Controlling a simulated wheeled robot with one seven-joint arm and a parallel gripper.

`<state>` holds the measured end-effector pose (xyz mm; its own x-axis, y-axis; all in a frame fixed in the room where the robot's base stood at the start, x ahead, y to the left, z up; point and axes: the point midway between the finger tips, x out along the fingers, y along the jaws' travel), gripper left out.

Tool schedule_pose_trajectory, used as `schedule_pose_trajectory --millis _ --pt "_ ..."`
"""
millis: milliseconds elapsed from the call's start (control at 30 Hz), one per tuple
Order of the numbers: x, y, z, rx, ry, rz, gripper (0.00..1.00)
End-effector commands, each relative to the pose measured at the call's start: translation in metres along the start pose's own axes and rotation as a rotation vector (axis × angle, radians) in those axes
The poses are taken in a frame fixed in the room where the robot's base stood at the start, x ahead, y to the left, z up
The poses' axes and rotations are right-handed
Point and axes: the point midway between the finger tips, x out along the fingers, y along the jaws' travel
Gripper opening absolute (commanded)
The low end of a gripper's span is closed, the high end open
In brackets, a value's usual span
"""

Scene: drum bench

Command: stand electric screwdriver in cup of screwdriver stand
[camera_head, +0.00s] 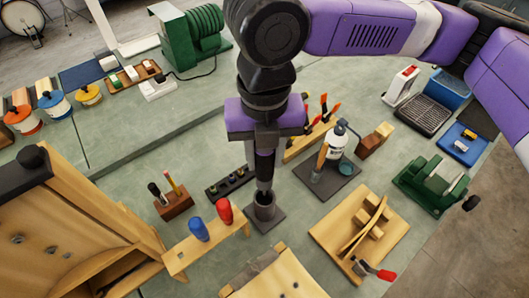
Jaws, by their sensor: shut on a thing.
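My gripper (264,143) is in the middle of the view, pointing down, shut on the electric screwdriver (264,172). The screwdriver is dark with a purple part between the jaws, and hangs about upright. Below it is the screwdriver stand (279,221), a dark square plate with a grey round cup (265,212). The screwdriver's lower end overlaps the cup's mouth in the picture. I cannot tell whether it is inside the cup or just above it. The jaws hide the screwdriver's upper part.
A wooden rack with blue (199,230) and red (224,210) pieces stands close to the left of the cup. A dark socket strip (230,181) lies behind it. A white bottle (338,137) on a dark plate stands right. Green bench shows between them.

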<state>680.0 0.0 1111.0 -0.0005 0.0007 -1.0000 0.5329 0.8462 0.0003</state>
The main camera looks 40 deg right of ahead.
Motion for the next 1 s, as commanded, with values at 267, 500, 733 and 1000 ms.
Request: schedule_pose_trajectory --millis 267,500,733,1000 --pt "-0.001 0.000 0.000 0.000 0.001 0.001 0.00" --pt "0.003 0.000 0.000 0.000 0.001 0.000 0.00" --pt "0.014 0.000 0.000 0.000 0.000 0.000 0.00" --pt "0.026 0.000 0.000 0.001 0.001 0.000 0.00"
